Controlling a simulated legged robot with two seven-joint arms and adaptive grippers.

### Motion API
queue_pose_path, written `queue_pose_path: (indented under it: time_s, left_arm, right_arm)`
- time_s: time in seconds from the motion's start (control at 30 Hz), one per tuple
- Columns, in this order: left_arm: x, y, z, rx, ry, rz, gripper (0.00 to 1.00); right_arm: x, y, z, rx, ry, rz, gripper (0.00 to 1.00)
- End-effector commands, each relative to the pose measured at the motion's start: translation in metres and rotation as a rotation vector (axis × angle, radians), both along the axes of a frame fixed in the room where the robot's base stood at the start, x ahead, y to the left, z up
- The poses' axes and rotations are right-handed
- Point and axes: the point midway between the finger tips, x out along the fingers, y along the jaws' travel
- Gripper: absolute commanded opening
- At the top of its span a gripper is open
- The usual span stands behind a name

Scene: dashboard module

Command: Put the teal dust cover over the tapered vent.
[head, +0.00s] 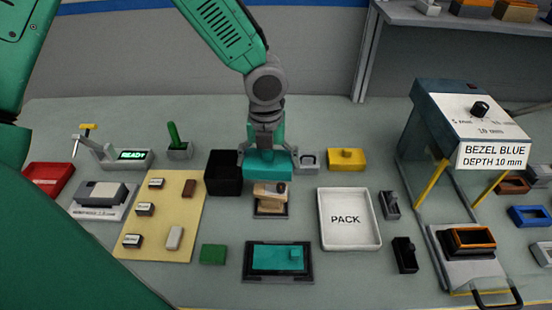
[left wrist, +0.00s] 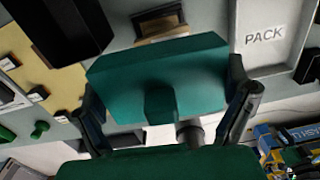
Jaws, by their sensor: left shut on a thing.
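My left gripper (head: 266,148) points down near the middle of the table and is shut on the teal dust cover (head: 267,164). In the left wrist view the cover (left wrist: 150,72) sits between the two fingers (left wrist: 166,108). What seems to be the tapered vent is a tan piece (head: 270,190) on a dark base, just in front of and below the cover. The cover is apart from the vent, not over it. The left wrist view shows the vent (left wrist: 160,25) beyond the cover's edge, partly cut off. My right gripper is not in view.
A black open bin (head: 223,172) stands close left of the gripper. A white PACK tray (head: 348,220) is to the right. A black frame with a teal panel (head: 278,257) lies in front. A tan board (head: 165,215) with small parts is at left, and a bezel machine (head: 465,120) at right.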

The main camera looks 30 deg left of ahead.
Motion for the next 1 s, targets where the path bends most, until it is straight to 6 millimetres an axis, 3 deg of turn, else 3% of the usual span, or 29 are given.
queue_pose_path:
  time_s: [0.53, 1.0]
  left_arm:
    - [0.0, -0.009, -0.051, 0.012, 0.001, -0.002, 0.68]
    - [0.001, -0.004, -0.057, 0.004, 0.0, -0.002, 0.68]
  right_arm:
    - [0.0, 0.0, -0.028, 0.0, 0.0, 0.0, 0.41]
    - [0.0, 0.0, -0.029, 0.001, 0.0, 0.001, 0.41]
